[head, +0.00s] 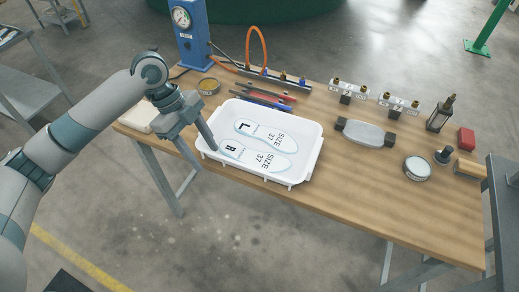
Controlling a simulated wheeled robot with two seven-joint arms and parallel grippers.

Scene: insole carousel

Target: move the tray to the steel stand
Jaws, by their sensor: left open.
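The white tray (308,165) sits on the wooden table, left of its middle. Two white insoles lie in it, one marked L (262,134) and one marked R (260,160), both reading SIZE 37. My left gripper (206,158) is at the tray's left wall with its fingers apart. One finger reaches over the inside of the tray and the other is outside it; I cannot tell whether either touches the wall. A grey stand (502,205) is cut off at the right edge, and a grey metal bench (30,85) is at the left; I cannot tell which is the steel stand.
The wooden table (330,195) holds a blue gauge post (193,35), pens (262,98) behind the tray, a grey oval block (365,133), a round tin (417,168), a lantern (440,113) and a red box (466,138). The table's front strip is clear.

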